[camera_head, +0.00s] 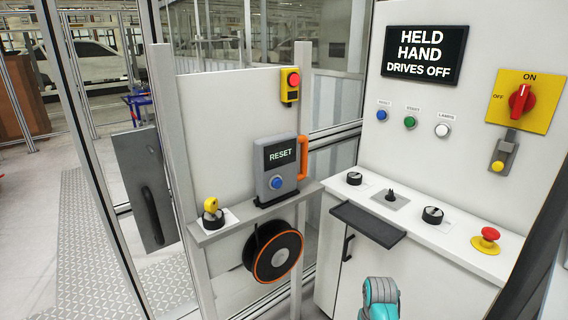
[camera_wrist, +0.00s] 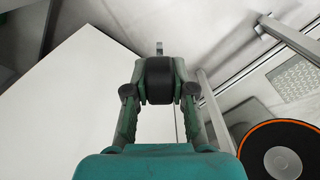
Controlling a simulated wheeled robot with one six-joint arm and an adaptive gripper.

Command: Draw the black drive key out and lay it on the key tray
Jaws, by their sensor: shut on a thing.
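My gripper (camera_wrist: 159,85) is shut on a black rounded piece (camera_wrist: 159,75) in the wrist view. A short grey metal stem (camera_wrist: 159,48) sticks out beyond the fingers, which fits the black drive key. No lock shows around the stem's end. In the head view the gripper and the held piece do not show; only a turquoise part of my arm is at the bottom. A dark flat tray (camera_head: 368,224), which looks like the key tray, juts from the front of the white console and is empty.
The white console (camera_head: 465,240) bears black round switches (camera_head: 433,214), a grey plate (camera_head: 390,199) with a small black upright piece, and a red stop button (camera_head: 487,236). At left are a yellow key (camera_head: 211,205), a RESET box (camera_head: 279,167) and an orange-rimmed reel (camera_head: 274,251).

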